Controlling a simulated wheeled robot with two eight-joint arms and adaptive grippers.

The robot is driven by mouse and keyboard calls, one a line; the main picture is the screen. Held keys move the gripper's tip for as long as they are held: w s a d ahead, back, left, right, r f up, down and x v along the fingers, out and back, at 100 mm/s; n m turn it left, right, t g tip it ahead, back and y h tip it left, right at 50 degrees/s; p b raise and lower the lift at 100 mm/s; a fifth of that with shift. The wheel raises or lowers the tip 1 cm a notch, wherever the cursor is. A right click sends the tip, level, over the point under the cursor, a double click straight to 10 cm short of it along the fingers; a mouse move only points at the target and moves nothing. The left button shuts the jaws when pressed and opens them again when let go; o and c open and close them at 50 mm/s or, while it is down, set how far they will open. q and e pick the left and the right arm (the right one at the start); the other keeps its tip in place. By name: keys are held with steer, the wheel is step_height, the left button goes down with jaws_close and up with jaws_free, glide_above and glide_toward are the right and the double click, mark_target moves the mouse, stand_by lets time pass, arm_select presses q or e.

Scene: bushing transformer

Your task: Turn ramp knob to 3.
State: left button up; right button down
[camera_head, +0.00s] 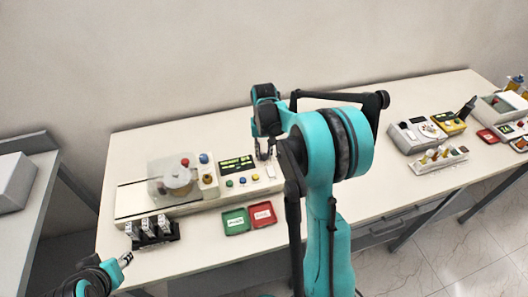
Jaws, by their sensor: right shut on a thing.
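The control panel (240,178) is a white box on the table with green displays and several coloured buttons. My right gripper (264,156) reaches down to the right part of this panel, with its fingers closed at a knob there. The ramp knob itself is hidden between and behind the fingers, so its pointer and setting cannot be read. My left gripper (124,260) is low at the left, near the table's front left corner and away from the panel; its finger gap is too small to read.
Left of the panel stands a machine with a clear cover (170,180). A black rack (152,232) stands in front. A green tray (235,221) and a red tray (262,214) lie before the panel. A grey device (412,137) and a yellow meter (448,123) stand at right.

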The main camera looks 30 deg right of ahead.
mark_target(264, 155)
steer(key=m, duration=0.5)
steer(key=shift+m, duration=0.3)
steer(key=m, duration=0.5)
steer(key=shift+m, duration=0.3)
steer(key=c, duration=1.3)
jaws_free()
steer(key=shift+r, duration=0.1)
step_height(264, 155, up, 12)
steer(key=shift+f, duration=0.1)
